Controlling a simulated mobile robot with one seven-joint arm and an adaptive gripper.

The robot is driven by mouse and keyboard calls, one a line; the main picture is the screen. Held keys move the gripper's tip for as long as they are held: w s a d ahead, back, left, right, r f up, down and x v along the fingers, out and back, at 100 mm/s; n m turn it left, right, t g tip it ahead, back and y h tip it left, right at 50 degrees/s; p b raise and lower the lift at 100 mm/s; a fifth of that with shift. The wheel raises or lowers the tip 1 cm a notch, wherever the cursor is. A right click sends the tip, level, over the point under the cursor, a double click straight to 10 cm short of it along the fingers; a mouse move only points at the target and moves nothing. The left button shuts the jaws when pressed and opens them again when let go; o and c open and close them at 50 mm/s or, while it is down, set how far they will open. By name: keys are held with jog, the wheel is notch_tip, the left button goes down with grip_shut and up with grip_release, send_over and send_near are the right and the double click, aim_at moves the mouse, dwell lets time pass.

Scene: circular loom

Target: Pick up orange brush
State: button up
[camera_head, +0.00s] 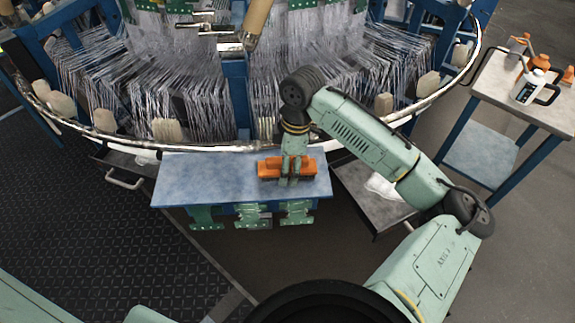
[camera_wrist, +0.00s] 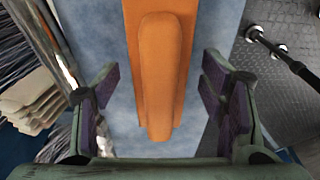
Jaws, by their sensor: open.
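The orange brush (camera_head: 270,168) lies on the blue-grey shelf (camera_head: 180,180) in front of the loom. In the wrist view the brush (camera_wrist: 160,75) runs from the top edge down the middle, with its long raised orange handle facing me. My gripper (camera_head: 290,178) points down over the right half of the brush in the head view and hides part of it. In the wrist view my gripper (camera_wrist: 160,95) is open, with one finger on each side of the brush. A gap shows between each finger and the brush. Whether the fingertips reach the shelf I cannot tell.
The loom's metal ring (camera_head: 210,148) and hanging white threads (camera_head: 190,75) stand just behind the shelf. A side table (camera_head: 555,113) at the right holds a white bottle (camera_head: 528,88) and orange-topped containers. Dark textured floor (camera_head: 90,205) lies open at the left.

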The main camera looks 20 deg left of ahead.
jog(key=shift+f, duration=0.1)
jog(key=c, duration=1.4)
